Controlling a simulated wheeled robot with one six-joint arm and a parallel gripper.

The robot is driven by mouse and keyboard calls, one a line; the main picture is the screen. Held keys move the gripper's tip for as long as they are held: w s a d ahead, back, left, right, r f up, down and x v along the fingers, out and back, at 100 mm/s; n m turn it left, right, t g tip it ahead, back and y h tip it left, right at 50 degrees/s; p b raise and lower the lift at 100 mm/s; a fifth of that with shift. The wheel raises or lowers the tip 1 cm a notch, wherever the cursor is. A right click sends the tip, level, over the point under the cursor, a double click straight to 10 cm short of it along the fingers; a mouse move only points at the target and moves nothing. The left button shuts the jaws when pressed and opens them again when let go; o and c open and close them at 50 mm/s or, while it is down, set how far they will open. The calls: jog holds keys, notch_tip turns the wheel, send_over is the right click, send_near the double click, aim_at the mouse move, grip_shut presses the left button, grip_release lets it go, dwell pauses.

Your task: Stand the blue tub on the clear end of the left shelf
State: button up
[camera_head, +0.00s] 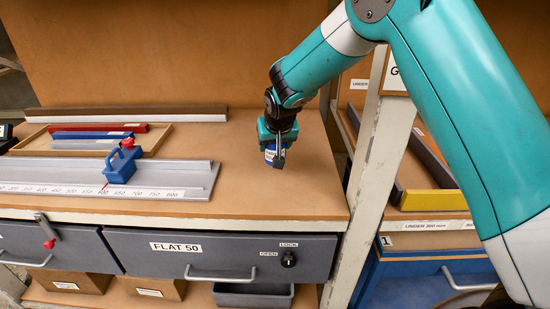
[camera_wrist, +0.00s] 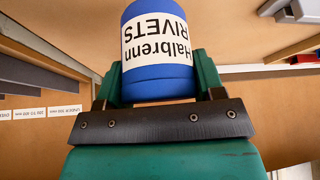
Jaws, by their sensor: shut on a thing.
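The blue tub (camera_wrist: 158,60) with a white label reading "Halbrenn RIVETS" sits between the fingers of my gripper (camera_wrist: 158,82) in the wrist view. My gripper is shut on it. In the head view, my gripper (camera_head: 277,150) is over the clear right end of the left shelf (camera_head: 265,190), a brown surface.
A grey rail with a scale (camera_head: 180,180) and blue stop (camera_head: 122,163) lies left of my gripper. Behind it is a wooden tray (camera_head: 42,142) with coloured bars. A pale upright post (camera_head: 372,150) stands right of the shelf end. Drawers (camera_head: 215,252) are below.

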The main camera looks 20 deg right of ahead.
jog(key=shift+f, duration=2.7)
jog(key=shift+f, duration=0.15)
jog(key=o, duration=1.2)
